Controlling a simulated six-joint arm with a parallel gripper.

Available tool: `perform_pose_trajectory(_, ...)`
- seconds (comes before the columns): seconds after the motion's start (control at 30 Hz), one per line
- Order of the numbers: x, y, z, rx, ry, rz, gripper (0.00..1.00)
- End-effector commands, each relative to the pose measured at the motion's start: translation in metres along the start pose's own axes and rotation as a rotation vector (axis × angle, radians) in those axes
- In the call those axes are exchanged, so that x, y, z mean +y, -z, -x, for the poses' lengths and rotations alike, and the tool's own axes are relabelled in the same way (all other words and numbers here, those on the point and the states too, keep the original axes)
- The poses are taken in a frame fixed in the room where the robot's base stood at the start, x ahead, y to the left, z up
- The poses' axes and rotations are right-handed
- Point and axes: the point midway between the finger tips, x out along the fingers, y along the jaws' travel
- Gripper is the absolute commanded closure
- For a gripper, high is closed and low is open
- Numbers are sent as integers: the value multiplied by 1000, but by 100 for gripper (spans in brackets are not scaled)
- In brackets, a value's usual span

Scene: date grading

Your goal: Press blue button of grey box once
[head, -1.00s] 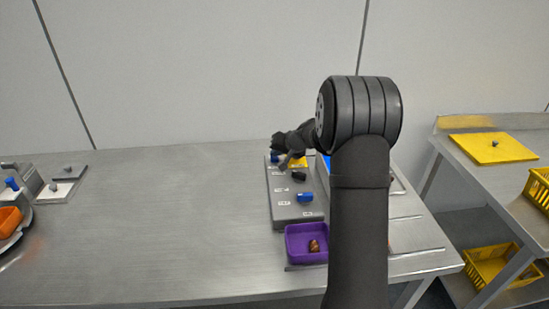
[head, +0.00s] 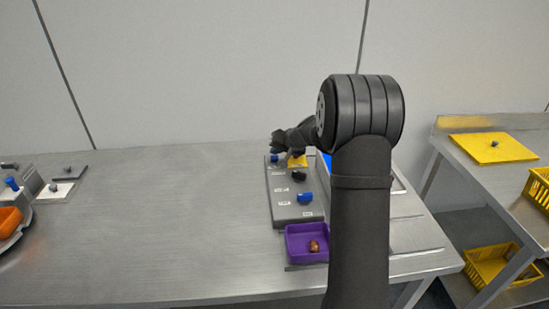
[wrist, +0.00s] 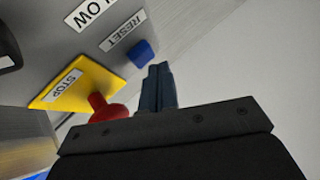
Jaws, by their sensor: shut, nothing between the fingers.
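The grey box (head: 283,212) stands on the steel table. Its small blue button (head: 274,158) is at the far left end. In the wrist view the blue button (wrist: 141,52) sits beside the RESET label (wrist: 123,34) on the grey box (wrist: 60,45). My gripper (wrist: 158,67) is shut and empty. Its fingertips appear close beside the blue button in the wrist view; whether they touch it I cannot tell. In the head view my wrist is over the box's far end and the fingers are hard to make out.
A red stop button (wrist: 106,108) on a yellow plate (wrist: 75,87) is close to my fingers. A black knob (head: 299,176) and a larger blue knob (head: 305,197) are also on the box. A purple tray (head: 300,252) holds a date (head: 314,246).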

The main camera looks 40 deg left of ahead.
Motion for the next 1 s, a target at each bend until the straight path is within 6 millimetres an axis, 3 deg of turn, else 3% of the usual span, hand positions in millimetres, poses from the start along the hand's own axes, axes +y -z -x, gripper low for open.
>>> perform_pose_trajectory(0.4, -3, 3, 4, 1, 0, 2, 100)
perform_pose_trajectory(1.0, -27, 27, 37, 1, 0, 2, 100)
